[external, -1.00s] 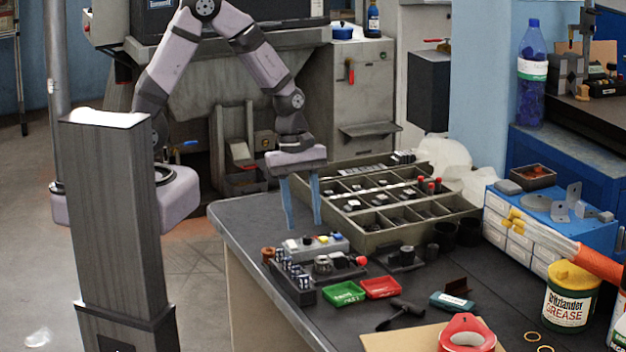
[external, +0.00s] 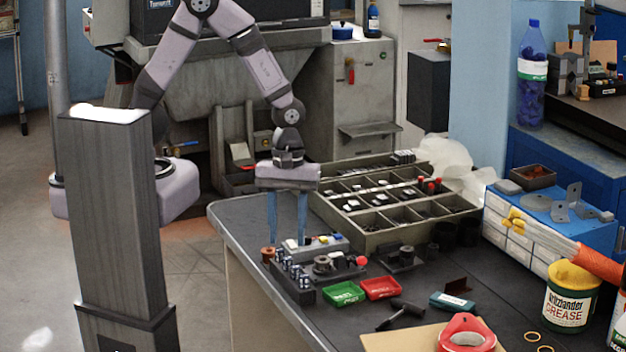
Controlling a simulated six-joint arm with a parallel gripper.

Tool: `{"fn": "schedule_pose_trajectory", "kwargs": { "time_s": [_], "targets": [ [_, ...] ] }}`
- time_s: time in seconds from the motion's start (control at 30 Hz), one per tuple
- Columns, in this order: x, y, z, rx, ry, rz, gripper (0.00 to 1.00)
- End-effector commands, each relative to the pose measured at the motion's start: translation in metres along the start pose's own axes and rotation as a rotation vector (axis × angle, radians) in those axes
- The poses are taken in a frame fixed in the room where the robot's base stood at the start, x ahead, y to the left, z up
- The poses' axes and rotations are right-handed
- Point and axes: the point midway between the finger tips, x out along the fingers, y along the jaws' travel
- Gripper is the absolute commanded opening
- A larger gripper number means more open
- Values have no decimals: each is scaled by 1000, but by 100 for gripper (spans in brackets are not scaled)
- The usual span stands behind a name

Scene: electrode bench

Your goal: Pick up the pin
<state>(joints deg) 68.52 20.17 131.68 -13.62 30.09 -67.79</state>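My gripper (external: 287,240) points straight down with its two long blue fingers spread apart. Nothing shows between them. The fingertips hang over the near-left part of the bench, around the back of a black block (external: 302,294) and the left end of a grey control box (external: 322,245). Several small metallic pins (external: 287,272) stand upright in the black block. I cannot tell which one is the task's pin. I cannot tell how high the fingertips are above the block.
A copper-coloured part (external: 268,254) stands close by the left finger. A compartment tray (external: 385,232) lies behind to the right. Green (external: 343,293) and red (external: 381,288) small trays lie in front. A hammer-like black tool (external: 400,315) lies nearer the bench edge.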

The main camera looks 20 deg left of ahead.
Motion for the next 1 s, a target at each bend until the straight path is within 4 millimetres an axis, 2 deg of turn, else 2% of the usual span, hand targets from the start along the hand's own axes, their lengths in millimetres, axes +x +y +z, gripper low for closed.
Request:
{"fn": "schedule_pose_trajectory", "kwargs": {
  "time_s": [0.17,0.53,0.9,1.0],
  "targets": [
    [7,0,1,-2,-2,-3,39],
    [46,1,1,-2,-1,-3,39],
    [52,2,1,-1,-1,0,39],
    [52,2,1,-1,-1,0,15]
  ]
}}
